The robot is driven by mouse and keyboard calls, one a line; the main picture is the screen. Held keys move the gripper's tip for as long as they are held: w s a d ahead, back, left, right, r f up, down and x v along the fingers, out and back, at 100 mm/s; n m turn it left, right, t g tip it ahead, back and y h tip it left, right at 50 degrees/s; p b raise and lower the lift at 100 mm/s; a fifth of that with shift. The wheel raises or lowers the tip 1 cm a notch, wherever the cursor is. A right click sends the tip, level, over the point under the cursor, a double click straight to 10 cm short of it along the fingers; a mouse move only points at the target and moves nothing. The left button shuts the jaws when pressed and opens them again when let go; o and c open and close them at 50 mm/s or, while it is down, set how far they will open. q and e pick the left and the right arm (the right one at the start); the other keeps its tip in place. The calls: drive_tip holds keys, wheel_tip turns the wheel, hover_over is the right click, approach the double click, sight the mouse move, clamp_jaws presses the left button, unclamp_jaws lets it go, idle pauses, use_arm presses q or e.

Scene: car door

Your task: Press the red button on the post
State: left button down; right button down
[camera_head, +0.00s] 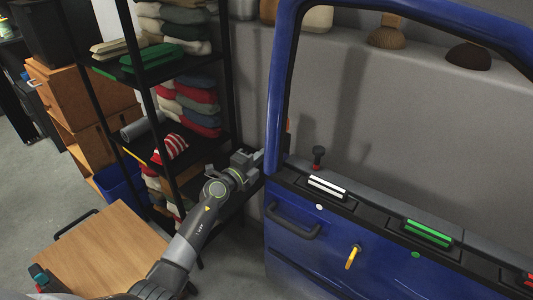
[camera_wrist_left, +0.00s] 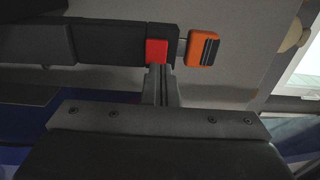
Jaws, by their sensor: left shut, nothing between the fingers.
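In the left wrist view the red button (camera_wrist_left: 157,51) is a small red square at the end of a dark bar-shaped post (camera_wrist_left: 90,43). My left gripper (camera_wrist_left: 161,72) is shut and empty. Its fingertips overlap the button's lower edge in that view; I cannot tell whether they touch it. In the head view my left gripper (camera_head: 257,160) reaches beside the left edge of the blue car door (camera_head: 277,110). The button is not visible there. My right gripper is not in view.
An orange piece with a dark face (camera_wrist_left: 203,50) sits just right of the button in the wrist view. In the head view a black shelf rack (camera_head: 150,107) with folded cloth stands close left of my arm. A wooden-topped surface (camera_head: 100,255) lies at lower left.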

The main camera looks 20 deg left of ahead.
use_arm(q)
drive_tip(key=p+v, duration=0.2)
drive_tip(key=v, duration=0.6)
drive_tip(key=shift+s+a+f, duration=0.25)
drive_tip(key=shift+s+a, duration=0.05)
drive_tip(key=shift+a, duration=0.1)
